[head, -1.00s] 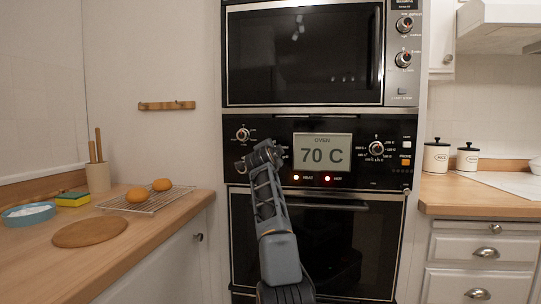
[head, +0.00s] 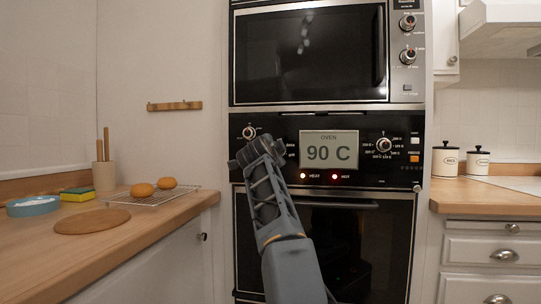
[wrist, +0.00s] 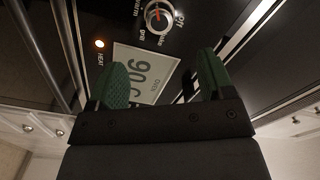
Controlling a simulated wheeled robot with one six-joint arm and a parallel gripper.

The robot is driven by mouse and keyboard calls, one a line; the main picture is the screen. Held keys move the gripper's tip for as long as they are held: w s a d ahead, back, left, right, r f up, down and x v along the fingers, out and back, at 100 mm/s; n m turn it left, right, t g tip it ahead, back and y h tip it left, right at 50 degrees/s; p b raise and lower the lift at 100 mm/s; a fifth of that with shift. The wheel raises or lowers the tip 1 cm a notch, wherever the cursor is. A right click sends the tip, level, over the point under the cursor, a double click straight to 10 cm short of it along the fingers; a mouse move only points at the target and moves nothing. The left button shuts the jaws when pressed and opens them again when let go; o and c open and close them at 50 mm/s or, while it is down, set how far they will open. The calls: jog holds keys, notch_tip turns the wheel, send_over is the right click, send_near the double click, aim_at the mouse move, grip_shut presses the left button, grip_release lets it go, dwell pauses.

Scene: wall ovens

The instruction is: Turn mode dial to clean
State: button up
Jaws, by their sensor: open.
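The mode dial (head: 249,132) is a round silver knob at the left end of the black oven panel. It also shows in the wrist view (wrist: 158,15), cut by the top edge, with a red mark and the labels Off, bake, grill and warm around it. I cannot read a clean label or tell the exact setting. My gripper (head: 245,150) is just below and in front of this dial in the head view. In the wrist view its green-padded fingers (wrist: 163,73) are apart and empty, with the dial beyond them, not between them.
The oven display (head: 332,149) reads 90 C, with two red lights below it. A temperature dial (head: 383,145) is at the right. A microwave (head: 309,53) is above, the oven door handle (head: 350,204) below. A left counter holds buns on a rack (head: 150,198).

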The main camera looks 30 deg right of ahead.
jog(key=shift+b+v, duration=0.55)
jog(key=shift+v, duration=1)
jog(key=s+a+n+g+y+p, duration=0.1)
jog(key=s+a+n+y+p, duration=0.1)
jog(key=a+n+p, duration=0.35)
jog(key=s+a+r+n+g+y+p, duration=0.1)
jog(key=a+n+y+p, duration=0.15)
jog(key=p, duration=0.65)
jog(key=s+a+n+g+y+p, duration=0.1)
jog(key=s+a+n+y+p, duration=0.15)
jog(key=p, duration=0.55)
jog(key=s+a+f+n+g+y+p, duration=0.2)
jog(key=s+a+n+p, duration=0.3)
jog(key=s+p, duration=0.4)
jog(key=s+a+f+n+g+y+p, duration=0.3)
jog(key=s+a+p, duration=0.4)
jog(key=s+p, duration=0.3)
jog(key=f+n+g, duration=0.1)
jog(key=n, duration=0.1)
jog(key=shift+n+y+p, duration=0.3)
jog(key=shift+n+p, duration=0.05)
